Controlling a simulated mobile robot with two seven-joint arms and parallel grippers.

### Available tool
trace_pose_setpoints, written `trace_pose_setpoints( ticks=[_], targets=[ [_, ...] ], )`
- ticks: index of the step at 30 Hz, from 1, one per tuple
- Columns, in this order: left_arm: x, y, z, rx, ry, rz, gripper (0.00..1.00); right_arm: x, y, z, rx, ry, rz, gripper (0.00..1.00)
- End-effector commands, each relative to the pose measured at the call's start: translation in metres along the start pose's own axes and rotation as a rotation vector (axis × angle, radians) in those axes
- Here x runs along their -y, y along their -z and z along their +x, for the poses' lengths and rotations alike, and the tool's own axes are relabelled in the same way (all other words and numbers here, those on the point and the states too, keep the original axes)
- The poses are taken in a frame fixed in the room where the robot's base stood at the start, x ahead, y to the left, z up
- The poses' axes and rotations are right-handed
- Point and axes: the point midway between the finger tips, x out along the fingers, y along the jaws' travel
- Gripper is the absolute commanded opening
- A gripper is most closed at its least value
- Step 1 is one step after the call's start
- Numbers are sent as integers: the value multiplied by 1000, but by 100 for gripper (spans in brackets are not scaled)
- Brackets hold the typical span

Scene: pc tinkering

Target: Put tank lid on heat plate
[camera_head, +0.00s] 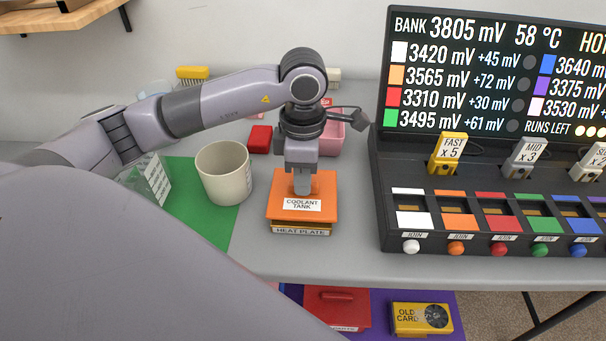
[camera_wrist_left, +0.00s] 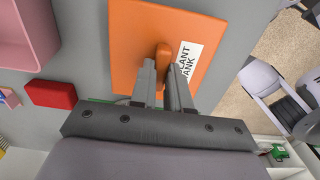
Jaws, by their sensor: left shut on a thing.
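The orange tank lid (camera_head: 318,188), with a white "COOLANT TANK" label, sits over the heat plate (camera_head: 302,231), whose labelled front edge shows just below it. In the head view the lid looks level and lined up with the plate; I cannot tell whether they touch. My left gripper (camera_head: 302,188) points down at the lid and is shut on its handle. In the left wrist view the fingers (camera_wrist_left: 166,88) hold the orange handle (camera_wrist_left: 164,60) of the lid (camera_wrist_left: 140,40). My right gripper is not in view.
A red block (camera_head: 259,139) and a pink container (camera_head: 330,138) are behind. The bank console (camera_head: 480,240) stands close on the right. Red and yellow boxes (camera_head: 421,318) lie below the front edge.

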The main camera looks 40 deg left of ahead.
Motion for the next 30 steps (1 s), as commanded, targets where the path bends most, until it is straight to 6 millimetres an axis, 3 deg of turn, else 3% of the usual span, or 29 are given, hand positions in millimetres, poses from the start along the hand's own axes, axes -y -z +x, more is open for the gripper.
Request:
trace_pose_setpoints(
  ticks=[8, 9, 12, 22, 30],
  targets=[
    [0, 0, 5, 0, -1, 0, 0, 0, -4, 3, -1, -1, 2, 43],
    [0, 0, 5, 0, -1, 0, 19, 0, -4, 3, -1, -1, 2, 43],
    [0, 0, 4, 0, -1, 0, 46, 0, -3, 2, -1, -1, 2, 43],
    [0, 0, 0, 1, -2, 0, 46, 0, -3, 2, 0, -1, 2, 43],
    [-1, -1, -42, 4, -4, 0, 46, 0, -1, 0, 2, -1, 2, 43]
  ],
)
